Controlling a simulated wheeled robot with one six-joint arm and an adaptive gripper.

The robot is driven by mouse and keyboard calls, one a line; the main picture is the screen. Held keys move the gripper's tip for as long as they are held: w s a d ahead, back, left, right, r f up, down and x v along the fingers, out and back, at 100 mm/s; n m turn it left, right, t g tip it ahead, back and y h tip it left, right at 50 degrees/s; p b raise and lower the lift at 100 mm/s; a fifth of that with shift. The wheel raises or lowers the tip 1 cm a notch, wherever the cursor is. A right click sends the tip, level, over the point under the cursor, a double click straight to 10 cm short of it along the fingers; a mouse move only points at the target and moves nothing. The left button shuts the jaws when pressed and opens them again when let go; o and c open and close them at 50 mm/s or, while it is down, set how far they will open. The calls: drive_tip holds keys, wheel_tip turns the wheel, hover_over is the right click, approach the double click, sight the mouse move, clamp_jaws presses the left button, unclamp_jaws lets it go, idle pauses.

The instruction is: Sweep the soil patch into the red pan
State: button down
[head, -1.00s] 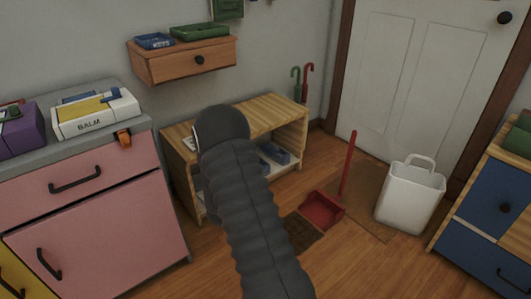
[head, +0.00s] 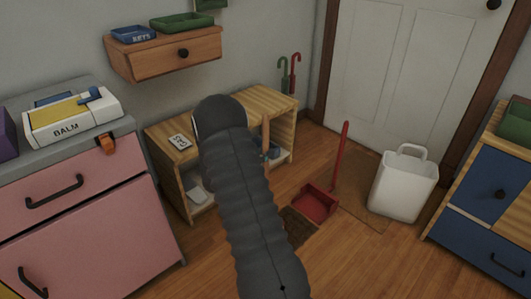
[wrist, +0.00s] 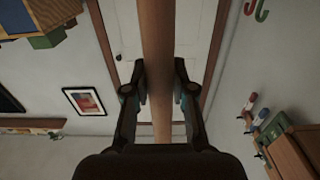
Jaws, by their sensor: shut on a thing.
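The soil patch (head: 298,226) is a dark brown patch on the wood floor, partly hidden by my arm. The red pan (head: 316,203) lies on the floor just beyond it, touching or nearly so, with its long red handle upright. In the wrist view my gripper (wrist: 160,85) is shut on a wooden handle (wrist: 156,35) that runs between its fingers. Part of this wooden handle (head: 266,135) shows right of my arm in the head view.
A white bin (head: 403,188) stands right of the pan by the door (head: 400,75). A low wooden bench (head: 270,105) is against the wall behind. A pink cabinet (head: 90,225) is at left and a blue-drawer cabinet (head: 490,210) at right. Floor in front is clear.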

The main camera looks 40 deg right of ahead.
sight(265, 166)
drive_tip(key=shift+f+b, duration=2.65)
drive_tip(key=shift+f, duration=0.85)
drive_tip(key=c, duration=1.6)
unclamp_jaws()
clamp_jaws()
drive_tip(key=shift+r, duration=0.1)
